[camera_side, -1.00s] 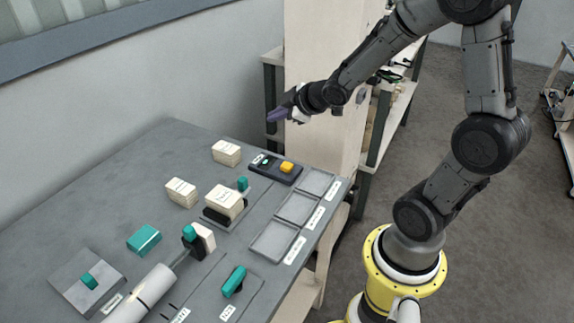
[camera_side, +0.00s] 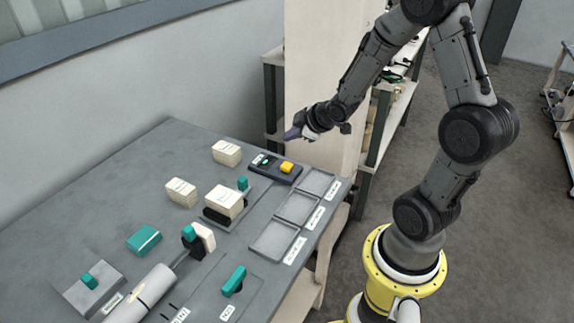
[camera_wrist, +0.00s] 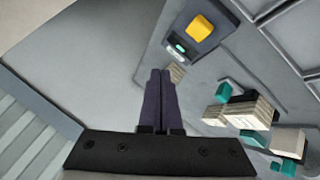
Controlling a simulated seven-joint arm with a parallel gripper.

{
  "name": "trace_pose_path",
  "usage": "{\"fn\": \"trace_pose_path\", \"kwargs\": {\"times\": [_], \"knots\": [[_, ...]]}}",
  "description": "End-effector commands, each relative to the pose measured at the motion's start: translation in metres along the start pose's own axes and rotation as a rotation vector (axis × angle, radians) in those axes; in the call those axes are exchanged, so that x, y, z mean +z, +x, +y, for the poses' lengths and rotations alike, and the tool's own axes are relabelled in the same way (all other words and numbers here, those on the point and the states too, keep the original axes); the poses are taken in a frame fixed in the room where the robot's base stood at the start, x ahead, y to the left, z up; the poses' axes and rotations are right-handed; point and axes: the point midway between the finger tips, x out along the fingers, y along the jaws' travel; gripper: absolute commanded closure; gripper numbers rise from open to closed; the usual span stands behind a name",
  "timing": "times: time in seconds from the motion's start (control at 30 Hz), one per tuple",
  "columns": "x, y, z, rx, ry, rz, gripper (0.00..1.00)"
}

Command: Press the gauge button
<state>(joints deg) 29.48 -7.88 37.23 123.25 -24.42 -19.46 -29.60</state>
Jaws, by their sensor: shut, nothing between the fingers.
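The gauge (camera_side: 275,169) is a dark box lying at the back right of the table, with a small display and a raised yellow button (camera_side: 287,167). In the wrist view the gauge (camera_wrist: 186,48) and its yellow button (camera_wrist: 201,28) show beyond the fingertips, up and to the right. My gripper (camera_side: 291,134) is shut and empty, with purple fingers. It hangs above the gauge, apart from it. The shut fingers (camera_wrist: 159,78) also show in the middle of the wrist view.
Three shallow grey trays (camera_side: 297,207) line the table's right edge. Cream stacks stand at the back (camera_side: 226,153), left (camera_side: 181,191) and on a dark stand (camera_side: 224,201). Teal-handled parts and a white cylinder (camera_side: 152,290) sit nearer the front. A cream column (camera_side: 318,60) rises behind the table.

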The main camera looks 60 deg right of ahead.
Motion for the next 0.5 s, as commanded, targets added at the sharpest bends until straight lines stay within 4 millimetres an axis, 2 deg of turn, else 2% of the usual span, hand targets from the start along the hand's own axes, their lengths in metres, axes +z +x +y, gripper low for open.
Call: {"fn": "trace_pose_path", "kwargs": {"times": [0.2,0.5], "knots": [[0.016,0.022,-0.017,-0.004,0.001,-0.003,1.00],[0.031,0.043,-0.031,-0.002,0.000,-0.001,1.00]]}}
